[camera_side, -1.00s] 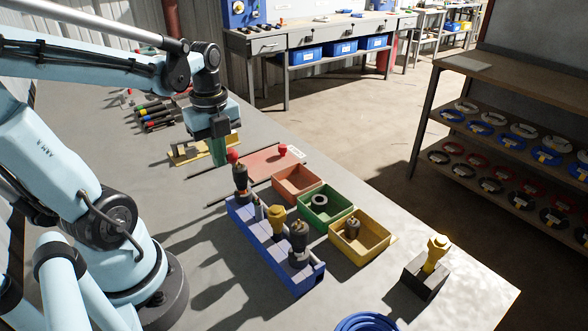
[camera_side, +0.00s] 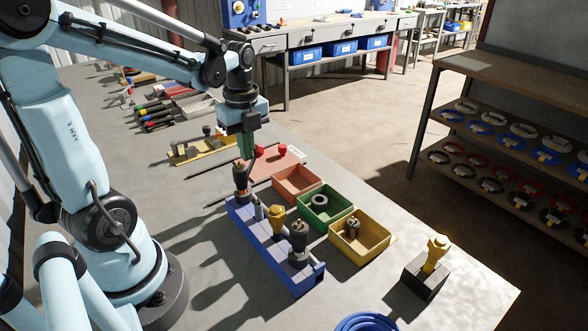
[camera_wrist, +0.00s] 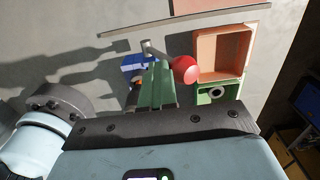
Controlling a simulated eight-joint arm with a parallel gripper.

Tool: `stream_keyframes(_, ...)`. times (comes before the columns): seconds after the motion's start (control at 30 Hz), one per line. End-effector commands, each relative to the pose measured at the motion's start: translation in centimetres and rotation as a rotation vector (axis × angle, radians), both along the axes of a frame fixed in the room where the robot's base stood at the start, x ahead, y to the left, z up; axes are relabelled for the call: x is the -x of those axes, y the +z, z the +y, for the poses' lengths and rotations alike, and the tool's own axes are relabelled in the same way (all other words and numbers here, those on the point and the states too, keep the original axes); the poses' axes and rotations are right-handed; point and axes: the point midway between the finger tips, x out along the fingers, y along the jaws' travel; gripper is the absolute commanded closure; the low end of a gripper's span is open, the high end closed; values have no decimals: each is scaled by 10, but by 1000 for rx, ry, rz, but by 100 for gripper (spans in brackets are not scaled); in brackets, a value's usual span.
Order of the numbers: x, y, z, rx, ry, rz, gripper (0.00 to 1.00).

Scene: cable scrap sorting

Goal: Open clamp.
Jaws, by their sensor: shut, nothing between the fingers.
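My gripper (camera_side: 246,146), with green fingers, is shut and empty, pointing down over the far end of the blue rack (camera_side: 286,281). In the wrist view its fingers (camera_wrist: 157,84) are together. A red ball knob (camera_side: 259,150) is immediately right of the fingers; it also shows in the wrist view (camera_wrist: 185,69). It looks like the clamp's handle end, but its lever is mostly hidden. A grey metal piece (camera_wrist: 150,48) shows just beyond the fingertips. I cannot tell whether the fingers touch the knob. The clamp's jaw is not clearly visible.
Orange (camera_side: 297,183), green (camera_side: 338,212) and yellow (camera_side: 386,240) bins stand right of the rack. A red plate with another red knob (camera_side: 283,149) lies behind. A yellow fixture (camera_side: 190,156) is at back left. A black block (camera_side: 424,281) holds a yellow piece at front right.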

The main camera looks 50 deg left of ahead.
Motion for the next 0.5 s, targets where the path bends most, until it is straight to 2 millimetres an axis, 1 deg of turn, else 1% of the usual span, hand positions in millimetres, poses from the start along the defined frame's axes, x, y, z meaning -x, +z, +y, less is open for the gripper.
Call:
stream_keyframes(0.3, -2, 0, 0, 0, -1, -10, 100)
stream_keyframes(0.5, 4, 0, 0, 0, -1, -10, 100)
